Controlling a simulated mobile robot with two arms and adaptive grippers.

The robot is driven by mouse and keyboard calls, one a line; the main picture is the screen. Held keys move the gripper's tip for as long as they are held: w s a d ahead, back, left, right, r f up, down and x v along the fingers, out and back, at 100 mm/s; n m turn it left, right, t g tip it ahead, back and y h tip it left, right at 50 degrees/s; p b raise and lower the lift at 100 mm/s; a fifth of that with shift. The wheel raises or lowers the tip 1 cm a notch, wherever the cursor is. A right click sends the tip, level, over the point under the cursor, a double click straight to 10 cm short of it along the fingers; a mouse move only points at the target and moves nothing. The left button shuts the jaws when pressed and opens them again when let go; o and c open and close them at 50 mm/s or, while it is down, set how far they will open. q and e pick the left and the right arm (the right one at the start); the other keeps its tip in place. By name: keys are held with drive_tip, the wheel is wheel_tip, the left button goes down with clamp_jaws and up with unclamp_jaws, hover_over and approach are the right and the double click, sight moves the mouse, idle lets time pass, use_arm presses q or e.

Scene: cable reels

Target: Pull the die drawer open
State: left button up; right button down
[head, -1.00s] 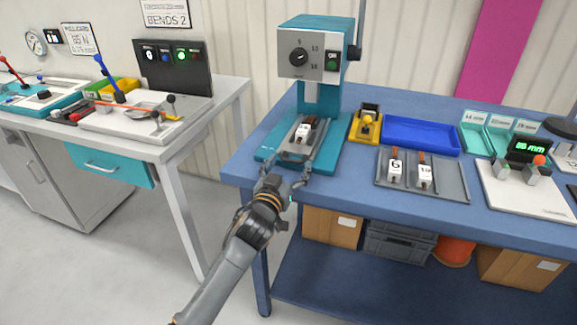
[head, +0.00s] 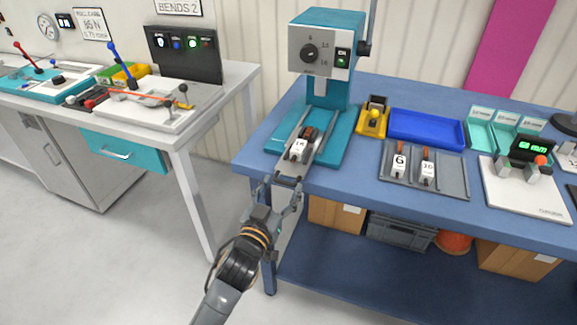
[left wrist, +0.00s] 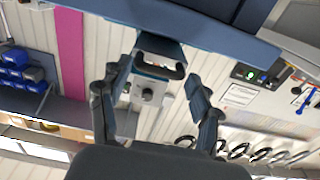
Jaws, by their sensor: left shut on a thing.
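The die drawer (head: 289,169) is a narrow grey tray at the base of the teal press (head: 330,92). It sticks out forward from under the press head, over the front part of the blue bench. A numbered die (head: 299,149) with a brown top sits in it. My left gripper (head: 284,183) is at the drawer's front end, just beyond the bench edge, with a finger on each side, shut on it. In the left wrist view the drawer's front (left wrist: 160,46) shows between the fingers. My right gripper is not in view.
A grey rack (head: 450,180) with two more dies, a yellow fixture (head: 373,117) and a blue tray (head: 427,127) stand right of the press. A white side bench (head: 200,105) is at the left. Clear floor lies between the benches.

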use_arm(q)
drive_tip(key=shift+s+a, duration=0.15)
drive_tip(key=shift+s, duration=0.35)
drive_tip(key=o, duration=1.7)
drive_tip(key=v, duration=1.2)
